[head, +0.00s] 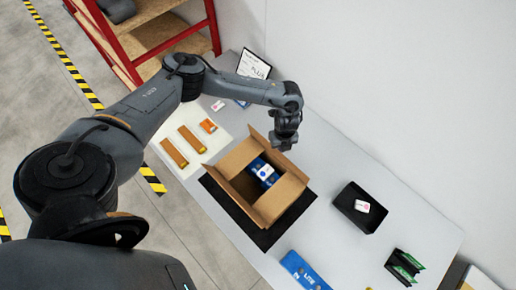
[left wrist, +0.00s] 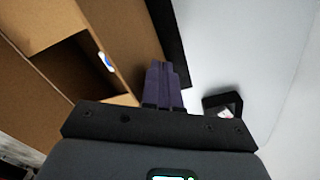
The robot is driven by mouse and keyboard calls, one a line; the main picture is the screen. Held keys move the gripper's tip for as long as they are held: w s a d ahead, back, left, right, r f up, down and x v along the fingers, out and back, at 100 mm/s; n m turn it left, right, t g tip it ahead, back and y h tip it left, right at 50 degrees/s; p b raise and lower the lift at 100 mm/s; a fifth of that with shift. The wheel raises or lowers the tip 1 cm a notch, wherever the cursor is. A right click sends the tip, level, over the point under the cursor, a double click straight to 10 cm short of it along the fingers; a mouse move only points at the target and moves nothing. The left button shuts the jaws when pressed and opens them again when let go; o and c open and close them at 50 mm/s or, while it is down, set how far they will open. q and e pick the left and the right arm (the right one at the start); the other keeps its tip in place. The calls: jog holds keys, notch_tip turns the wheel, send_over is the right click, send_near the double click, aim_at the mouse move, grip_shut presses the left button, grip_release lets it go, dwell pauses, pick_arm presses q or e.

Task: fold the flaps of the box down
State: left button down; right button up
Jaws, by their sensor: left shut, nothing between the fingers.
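An open cardboard box (head: 238,187) stands on a black mat (head: 228,208) on the table. Its flaps stick up and outward around the opening. A blue and white item (head: 263,172) lies inside. My left gripper (head: 284,143) is shut and empty, above the box's far right corner in the head view. In the left wrist view my shut fingers (left wrist: 163,78) point past the edge of the box (left wrist: 110,25), and the dark opening lies to their left. I cannot tell whether the fingers touch a flap. My right gripper is not in view.
A black tray (head: 346,208) with a white item stands right of the box. A blue package (head: 304,270) and green boards (head: 403,265) lie nearer the front. A white sheet with orange-brown parts (head: 175,152) is left of the box. A wall runs behind the table.

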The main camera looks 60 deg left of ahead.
pick_arm(q)
jog(key=shift+s+d+r+p, duration=0.1)
jog(key=shift+s+r+p, duration=0.05)
jog(key=shift+s+p, duration=0.4)
jog(key=shift+s+d+r+p, duration=0.1)
jog(key=shift+s+p, duration=0.35)
jog(key=shift+s, duration=0.15)
jog(key=shift+s+d+f+p, duration=0.15)
jog(key=shift+s+f+p, duration=0.1)
jog(key=shift+s+f, duration=0.5)
jog(key=shift+s+d+f+p, duration=0.15)
jog(key=shift+s+f+p, duration=0.15)
jog(key=shift+s, duration=0.8)
jog(key=shift+s+d+f+p, duration=0.2)
jog(key=shift+s+f, duration=0.35)
jog(key=shift+s, duration=0.35)
jog(key=shift+s+f+b, duration=0.25)
jog(key=shift+f, duration=0.25)
jog(key=shift+s+f+b, duration=0.2)
jog(key=shift+f, duration=0.25)
jog(key=shift+f, duration=0.25)
